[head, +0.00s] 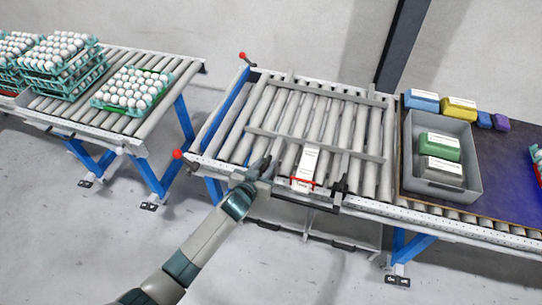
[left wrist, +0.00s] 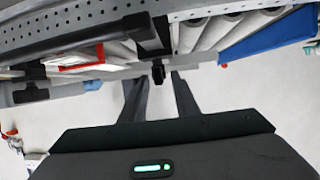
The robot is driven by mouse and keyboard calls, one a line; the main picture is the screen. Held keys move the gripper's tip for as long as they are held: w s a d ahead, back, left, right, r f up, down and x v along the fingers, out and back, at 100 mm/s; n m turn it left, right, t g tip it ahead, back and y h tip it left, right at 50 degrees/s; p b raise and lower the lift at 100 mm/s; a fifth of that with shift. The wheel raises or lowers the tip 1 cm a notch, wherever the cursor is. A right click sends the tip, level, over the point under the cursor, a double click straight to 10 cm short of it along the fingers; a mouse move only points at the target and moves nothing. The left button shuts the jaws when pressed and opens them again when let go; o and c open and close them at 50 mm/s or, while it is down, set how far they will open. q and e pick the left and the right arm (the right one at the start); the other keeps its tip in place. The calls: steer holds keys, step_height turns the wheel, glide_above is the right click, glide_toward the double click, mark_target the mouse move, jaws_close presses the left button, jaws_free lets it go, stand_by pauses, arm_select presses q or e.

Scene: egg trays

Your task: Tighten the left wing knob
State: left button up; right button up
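The left wing knob (left wrist: 158,73) is a small black part below a black bracket (left wrist: 146,30) on the conveyor's perforated front rail, in the left wrist view. My left gripper (left wrist: 156,80) has its two dark fingers apart, one on each side of the knob. A gap seems to show on both sides, and I cannot tell whether either finger touches it. In the head view my left gripper (head: 262,166) is at the front rail, left of the white label box, and largely hides the knob. A second black clamp (head: 340,186) sits farther right on the rail. My right gripper is not in view.
A white label box (head: 307,162) with a red edge stands between the clamps. Red ball-ended levers (head: 178,154) are at the conveyor's left end. A grey crate (head: 410,165) holds green and grey packs at right. Egg trays (head: 108,100) sit on the left conveyor.

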mark_target(271, 157)
arm_select(q)
steer(key=shift+x, duration=3)
steer(key=shift+d, duration=0.1)
steer(key=shift+c, duration=0.7)
jaws_close()
